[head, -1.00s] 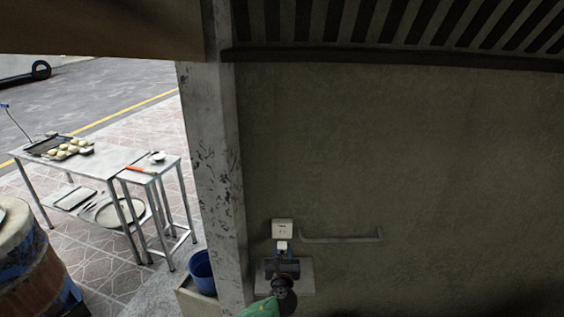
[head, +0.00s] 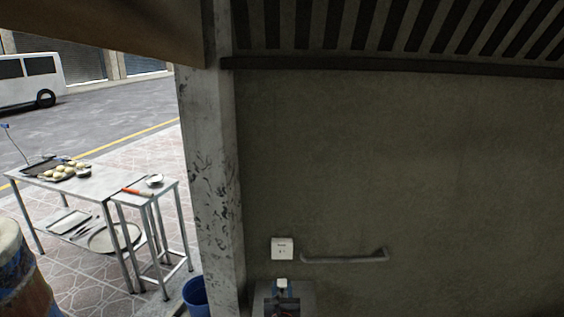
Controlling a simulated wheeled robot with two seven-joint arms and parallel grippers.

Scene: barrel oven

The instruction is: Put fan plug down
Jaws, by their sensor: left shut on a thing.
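The small white fan plug (head: 282,283) is at the bottom of the head view, below the white wall socket (head: 282,248) and apart from it. My left gripper (head: 282,291) is shut on the plug. It is over a pale ledge (head: 263,294) at the foot of the wall. The rest of my left arm is cut off by the bottom edge. I cannot tell whether the plug touches the ledge, and no cord can be made out. My right gripper is not in view.
A wall bar (head: 345,258) sticks out right of the socket. A scuffed pillar (head: 212,190) and a blue bucket (head: 195,295) are to the left. Outside stand a metal table (head: 98,184) with dough pieces, a small side table (head: 165,186) and a barrel (head: 12,265).

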